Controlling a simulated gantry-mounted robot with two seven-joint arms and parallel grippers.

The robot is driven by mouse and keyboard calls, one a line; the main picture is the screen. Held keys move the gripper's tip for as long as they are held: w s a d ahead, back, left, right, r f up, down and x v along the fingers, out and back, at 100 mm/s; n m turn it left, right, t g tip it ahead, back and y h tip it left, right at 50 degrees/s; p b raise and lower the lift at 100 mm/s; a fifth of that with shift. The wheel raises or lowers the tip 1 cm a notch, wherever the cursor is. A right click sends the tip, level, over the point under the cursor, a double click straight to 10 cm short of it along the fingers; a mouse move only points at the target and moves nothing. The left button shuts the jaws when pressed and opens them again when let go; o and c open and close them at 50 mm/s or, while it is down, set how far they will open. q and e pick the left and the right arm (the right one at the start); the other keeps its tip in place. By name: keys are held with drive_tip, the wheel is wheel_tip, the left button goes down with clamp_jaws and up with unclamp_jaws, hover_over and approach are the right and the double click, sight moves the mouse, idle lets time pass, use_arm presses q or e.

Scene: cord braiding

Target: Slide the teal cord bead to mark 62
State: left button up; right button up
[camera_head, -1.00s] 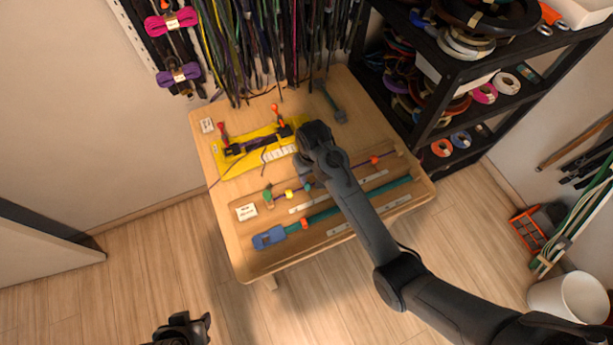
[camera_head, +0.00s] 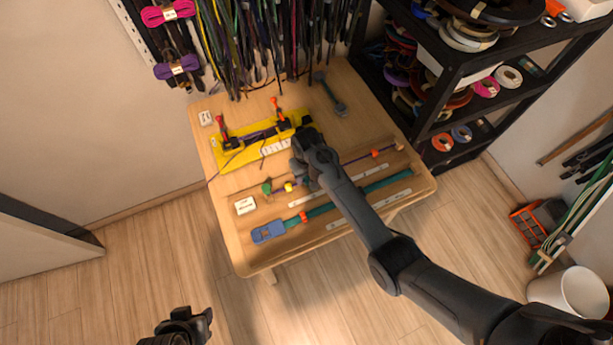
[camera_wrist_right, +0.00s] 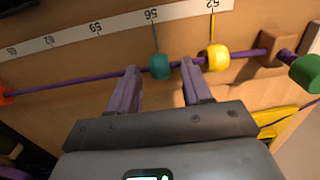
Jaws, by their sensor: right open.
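In the right wrist view the teal bead (camera_wrist_right: 160,66) sits on a purple cord (camera_wrist_right: 80,83), its thin pointer near mark 56 of the white scale (camera_wrist_right: 120,24). Mark 62 (camera_wrist_right: 50,42) lies further left. My right gripper (camera_wrist_right: 160,68) is open, its two fingers apart on either side of the teal bead, with a gap to it. In the head view my right gripper (camera_head: 302,178) is over the cord and hides the teal bead. My left gripper (camera_head: 205,323) is at the bottom left, away from the table; its jaws are unclear.
A yellow bead (camera_wrist_right: 216,58) sits near mark 52, just right of my right finger. An orange stop (camera_wrist_right: 5,94) is at the left end and a wooden block (camera_wrist_right: 276,46) at the right. A teal strap (camera_head: 355,193) lies along the table's front.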

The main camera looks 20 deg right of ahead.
drive_tip(key=shift+f, duration=0.3)
drive_tip(key=shift+c, duration=0.2)
clamp_jaws()
